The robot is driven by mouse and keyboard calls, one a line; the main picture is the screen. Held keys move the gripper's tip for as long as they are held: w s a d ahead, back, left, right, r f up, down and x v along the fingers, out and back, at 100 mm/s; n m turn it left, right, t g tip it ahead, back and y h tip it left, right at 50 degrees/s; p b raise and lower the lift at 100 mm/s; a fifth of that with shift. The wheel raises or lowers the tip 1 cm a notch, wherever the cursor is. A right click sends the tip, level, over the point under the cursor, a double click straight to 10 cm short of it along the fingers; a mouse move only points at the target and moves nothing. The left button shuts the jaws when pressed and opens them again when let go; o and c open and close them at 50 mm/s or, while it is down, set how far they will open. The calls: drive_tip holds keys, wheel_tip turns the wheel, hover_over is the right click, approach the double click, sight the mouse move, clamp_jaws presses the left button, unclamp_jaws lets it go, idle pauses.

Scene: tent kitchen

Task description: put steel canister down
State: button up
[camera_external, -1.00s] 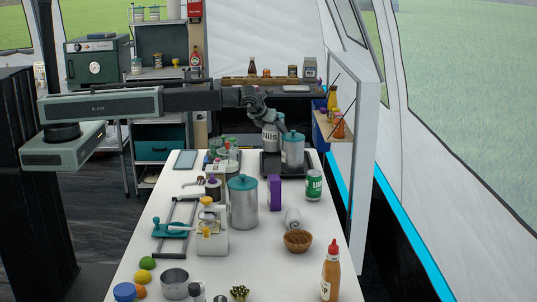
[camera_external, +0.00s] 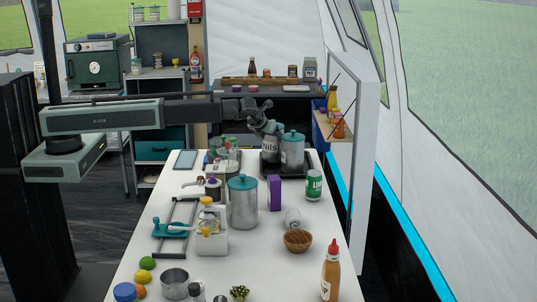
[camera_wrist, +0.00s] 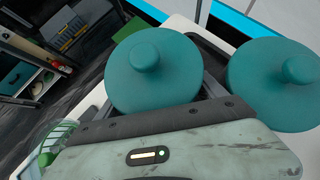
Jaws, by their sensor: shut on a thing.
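The steel canister with dark lettering (camera_external: 269,149) is upright at the far end of the white table, over the left part of a dark tray (camera_external: 267,172). My gripper (camera_external: 272,131) is shut on it near its top and hides its lid in the external view. In the wrist view its teal lid (camera_wrist: 150,75) shows just beyond my gripper. The canister's base looks at or very near the tray; I cannot tell if it touches. A second steel canister with a teal lid (camera_external: 292,150) stands close on its right; its lid is at the right in the wrist view (camera_wrist: 280,85).
Nearer stand a large teal-lidded canister (camera_external: 243,203), a purple box (camera_external: 274,192), a green can (camera_external: 314,185) and a wooden bowl (camera_external: 298,241). A dark shelf counter (camera_external: 240,95) is behind the table.

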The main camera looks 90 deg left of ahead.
drive_tip(key=o, duration=1.8)
drive_tip(key=shift+r+p, duration=0.55)
drive_tip(key=shift+p, duration=0.1)
drive_tip(key=p+v, duration=0.8)
drive_tip(key=v, duration=0.4)
